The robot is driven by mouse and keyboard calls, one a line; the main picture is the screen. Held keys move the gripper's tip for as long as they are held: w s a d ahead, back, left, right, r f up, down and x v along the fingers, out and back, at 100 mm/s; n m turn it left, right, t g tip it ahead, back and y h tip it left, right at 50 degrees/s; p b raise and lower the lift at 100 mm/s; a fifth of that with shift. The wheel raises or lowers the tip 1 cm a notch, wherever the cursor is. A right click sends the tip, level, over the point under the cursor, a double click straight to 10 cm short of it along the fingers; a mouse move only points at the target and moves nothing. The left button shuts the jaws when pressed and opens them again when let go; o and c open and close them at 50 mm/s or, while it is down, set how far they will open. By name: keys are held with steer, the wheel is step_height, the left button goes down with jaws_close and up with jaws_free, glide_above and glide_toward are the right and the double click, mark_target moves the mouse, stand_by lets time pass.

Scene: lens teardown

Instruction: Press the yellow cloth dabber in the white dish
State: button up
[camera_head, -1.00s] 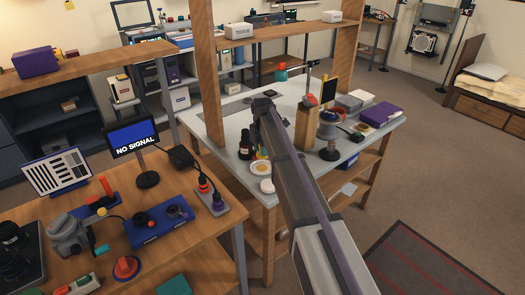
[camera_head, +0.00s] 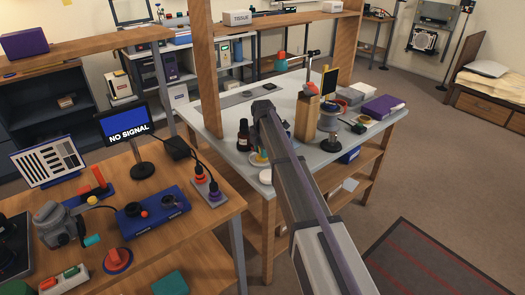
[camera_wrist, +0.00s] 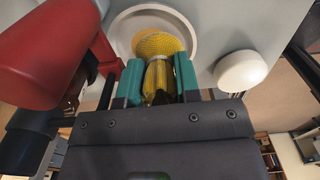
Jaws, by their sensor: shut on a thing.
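In the wrist view, my gripper (camera_wrist: 158,80) has its teal fingers shut on the yellow cloth dabber (camera_wrist: 157,70). The dabber's wide round yellow end (camera_wrist: 160,42) points away from the gripper and lies over the inside of the white dish (camera_wrist: 189,25). I cannot tell whether it touches the dish floor. In the head view, the white dish (camera_head: 252,161) is near the front left corner of the grey-topped bench, partly hidden by my arm. My fingers are mostly hidden there.
A white round lid-like piece (camera_wrist: 241,71) sits right of the dish in the wrist view. Dark bottles (camera_head: 243,133) also show in the head view. A wooden block (camera_head: 307,118) stands right of my arm.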

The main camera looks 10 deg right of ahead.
steer(key=shift+f+b, duration=0.55)
stand_by(1.4)
step_height(320, 180, up, 7)
steer(key=p, duration=0.7)
